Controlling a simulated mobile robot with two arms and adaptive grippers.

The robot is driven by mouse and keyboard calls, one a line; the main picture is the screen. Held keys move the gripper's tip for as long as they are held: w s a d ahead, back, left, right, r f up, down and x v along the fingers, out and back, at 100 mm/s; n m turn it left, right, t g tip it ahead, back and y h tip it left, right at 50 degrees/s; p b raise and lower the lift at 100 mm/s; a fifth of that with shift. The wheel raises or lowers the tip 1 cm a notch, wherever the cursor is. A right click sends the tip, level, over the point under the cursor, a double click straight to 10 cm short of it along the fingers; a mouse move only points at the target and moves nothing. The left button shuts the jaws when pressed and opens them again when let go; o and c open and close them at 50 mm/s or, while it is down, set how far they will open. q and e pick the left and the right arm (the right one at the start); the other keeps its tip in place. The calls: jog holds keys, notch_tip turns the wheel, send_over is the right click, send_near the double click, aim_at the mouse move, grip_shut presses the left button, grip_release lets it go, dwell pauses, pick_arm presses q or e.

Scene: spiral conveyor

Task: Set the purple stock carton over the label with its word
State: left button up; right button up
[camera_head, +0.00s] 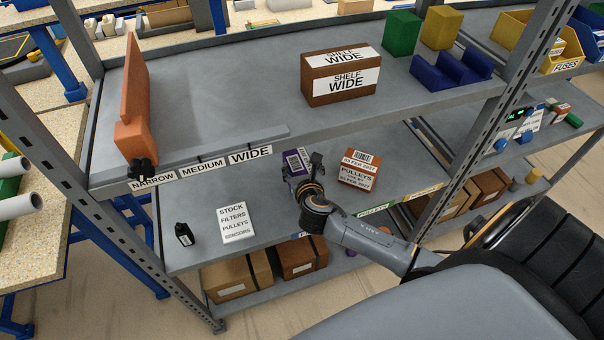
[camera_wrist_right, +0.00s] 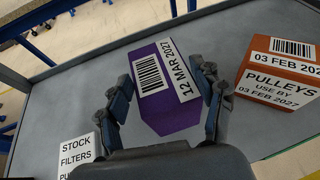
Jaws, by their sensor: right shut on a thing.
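The purple stock carton (camera_wrist_right: 168,112) shows in the right wrist view between the two fingers of my right gripper (camera_wrist_right: 170,88). Its top has a barcode and the date 12 MAR 2027. In the head view the carton (camera_head: 296,162) is mostly hidden behind my right gripper (camera_head: 308,178), over the middle shelf. My right gripper is shut on it. On that shelf's front edge are a green PULLEYS label (camera_head: 373,210), a yellow label (camera_head: 424,191) whose word I cannot read, and a blue label (camera_head: 301,236) mostly hidden by my arm. My left gripper is not in view.
An orange PULLEYS carton (camera_head: 358,170) stands right of the purple one. Free room lies between card and gripper.

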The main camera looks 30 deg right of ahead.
jog(key=shift+w+d+f, duration=0.1)
jog(key=shift+f, duration=1.5)
jog(key=shift+f, duration=0.1)
jog(key=o, duration=1.8)
jog(key=v, duration=1.2)
